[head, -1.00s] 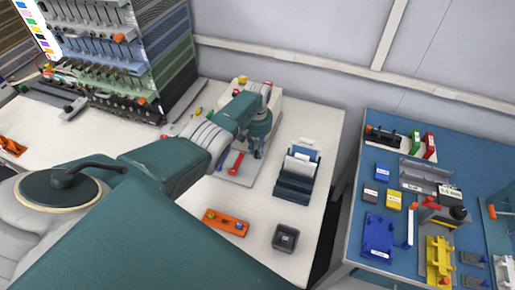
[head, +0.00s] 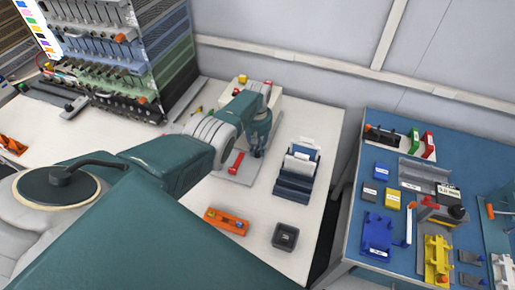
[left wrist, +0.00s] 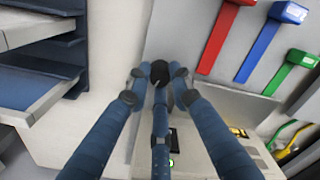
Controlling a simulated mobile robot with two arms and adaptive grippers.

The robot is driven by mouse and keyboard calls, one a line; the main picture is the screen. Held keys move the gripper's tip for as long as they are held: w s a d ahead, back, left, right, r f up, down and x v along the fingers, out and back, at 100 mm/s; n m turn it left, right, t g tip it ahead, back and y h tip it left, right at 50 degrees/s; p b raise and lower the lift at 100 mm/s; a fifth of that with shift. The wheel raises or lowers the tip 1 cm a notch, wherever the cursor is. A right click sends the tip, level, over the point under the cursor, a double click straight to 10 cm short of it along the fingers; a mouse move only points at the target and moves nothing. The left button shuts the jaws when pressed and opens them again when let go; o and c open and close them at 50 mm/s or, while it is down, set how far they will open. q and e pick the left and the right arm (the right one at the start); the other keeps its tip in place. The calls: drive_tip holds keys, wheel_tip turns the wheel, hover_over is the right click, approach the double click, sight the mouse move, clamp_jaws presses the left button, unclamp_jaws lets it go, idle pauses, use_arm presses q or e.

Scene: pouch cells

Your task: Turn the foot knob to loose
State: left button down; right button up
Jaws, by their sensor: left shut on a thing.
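My left gripper (head: 258,152) reaches down at the white machine on the bench, just left of the blue rack. In the left wrist view its blue fingers (left wrist: 160,80) close together around a small dark round knob (left wrist: 159,71) on a pale grey plate. The fingers cover most of the knob, so its pointer or setting cannot be read. A red lever (left wrist: 226,40), a blue lever (left wrist: 270,40) and a green lever (left wrist: 291,72) lie to the right of the fingers. The red lever also shows in the head view (head: 236,162). My right gripper is not in view.
The blue stepped rack (head: 294,182) stands close to the right of the gripper. An orange tray (head: 226,221) and a dark square box (head: 285,236) lie nearer on the white bench. A blue table (head: 385,150) with several parts stands at the right.

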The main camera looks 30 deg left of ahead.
sight(257, 150)
use_arm(q)
drive_tip(key=shift+w+r, duration=0.1)
drive_tip(key=shift+r, duration=0.05)
drive_tip(key=c, duration=1.5)
unclamp_jaws()
drive_tip(key=shift+c, duration=0.2)
wheel_tip(257, 150, up, 12)
